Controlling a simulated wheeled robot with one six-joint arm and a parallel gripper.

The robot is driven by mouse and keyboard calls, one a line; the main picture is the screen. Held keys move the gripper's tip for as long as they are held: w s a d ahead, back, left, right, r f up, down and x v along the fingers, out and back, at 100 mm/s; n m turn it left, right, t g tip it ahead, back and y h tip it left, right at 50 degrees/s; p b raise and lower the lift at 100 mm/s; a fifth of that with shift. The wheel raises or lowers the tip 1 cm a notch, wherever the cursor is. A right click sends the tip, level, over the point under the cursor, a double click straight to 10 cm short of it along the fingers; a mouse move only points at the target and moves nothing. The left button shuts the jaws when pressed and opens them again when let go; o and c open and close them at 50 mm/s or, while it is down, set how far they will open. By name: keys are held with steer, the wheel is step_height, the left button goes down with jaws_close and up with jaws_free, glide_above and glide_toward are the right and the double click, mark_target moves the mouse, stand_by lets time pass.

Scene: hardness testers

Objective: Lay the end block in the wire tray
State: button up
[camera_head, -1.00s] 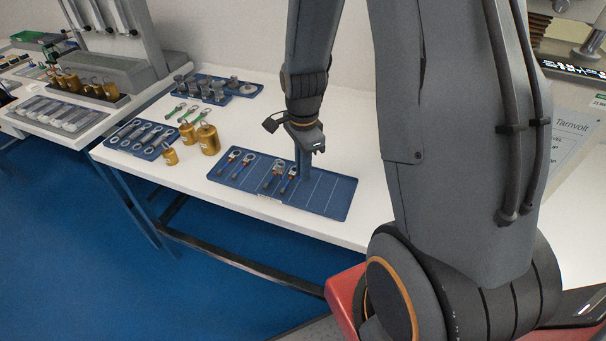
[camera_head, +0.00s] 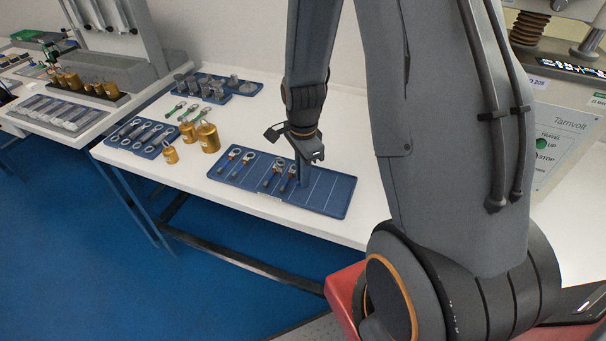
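A long blue tray (camera_head: 330,194) with thin white dividing lines lies on the white table; it may be the wire tray. Several ring-headed tools with red and dark ends (camera_head: 272,176) lie in its left and middle slots, and its right slots look bare. My gripper (camera_head: 305,180) points down over the middle of this tray, just right of the tools. Its fingertips are small and dark against the blue, so I cannot tell whether they are open or hold the end block. I cannot pick out the end block elsewhere.
Brass weights (camera_head: 207,138) stand left of the long tray. A blue tray of ring-ended parts (camera_head: 140,138), green-handled tools (camera_head: 186,110) and a blue tray of grey metal pieces (camera_head: 215,88) lie farther left and back. A tester panel (camera_head: 562,140) stands at right.

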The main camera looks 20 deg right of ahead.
steer(key=shift+r, duration=0.15)
step_height(320, 180, up, 12)
steer(key=b, duration=0.2)
steer(key=s+a+n, duration=0.4)
steer(key=s+n, duration=0.6)
steer(key=n, duration=0.7)
steer(key=shift+s+a+f+n+t, duration=0.2)
steer(key=shift+s+a+n+t, duration=0.1)
steer(key=shift+a+t, duration=0.1)
